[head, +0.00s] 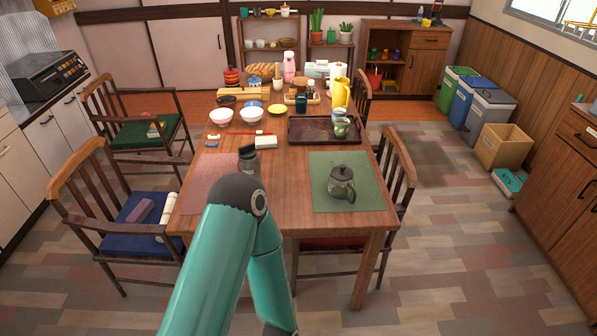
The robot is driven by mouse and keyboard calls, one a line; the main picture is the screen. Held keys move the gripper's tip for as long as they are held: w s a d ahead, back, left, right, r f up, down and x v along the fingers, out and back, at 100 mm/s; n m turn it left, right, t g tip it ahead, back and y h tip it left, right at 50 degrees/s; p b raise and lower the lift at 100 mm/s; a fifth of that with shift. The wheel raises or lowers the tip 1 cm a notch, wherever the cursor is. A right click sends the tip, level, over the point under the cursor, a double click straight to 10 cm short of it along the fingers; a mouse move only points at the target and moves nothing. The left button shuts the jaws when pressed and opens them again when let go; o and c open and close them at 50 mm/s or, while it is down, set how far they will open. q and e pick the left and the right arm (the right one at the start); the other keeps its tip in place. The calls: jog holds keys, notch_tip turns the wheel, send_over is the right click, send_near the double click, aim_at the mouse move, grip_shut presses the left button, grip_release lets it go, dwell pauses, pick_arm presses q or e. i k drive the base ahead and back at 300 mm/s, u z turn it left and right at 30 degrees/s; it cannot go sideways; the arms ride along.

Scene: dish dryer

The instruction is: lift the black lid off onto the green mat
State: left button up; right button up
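A dark teapot (341,188) stands upright on the green mat (325,205) at the table's near right. A black lid (341,172) with a small knob sits on its top. A dark grey container (249,165) with a black top (246,151) stands left of the mat, partly hidden by my arm. I cannot tell whether that black top is a separate lid. One teal arm of mine rises at bottom centre, bends, and runs back down out of the picture. Neither gripper shows.
A brown tray (308,138) with a small green jug (341,127) lies behind the mat. A pink mat (208,175) lies at the near left. Bowls, a yellow pitcher (341,92) and several items crowd the far table. The green mat is bare around the teapot.

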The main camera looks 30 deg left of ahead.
aim_at(341, 173)
jog(key=u, duration=0.2)
jog(key=i, duration=1)
jog(key=z, duration=0.1)
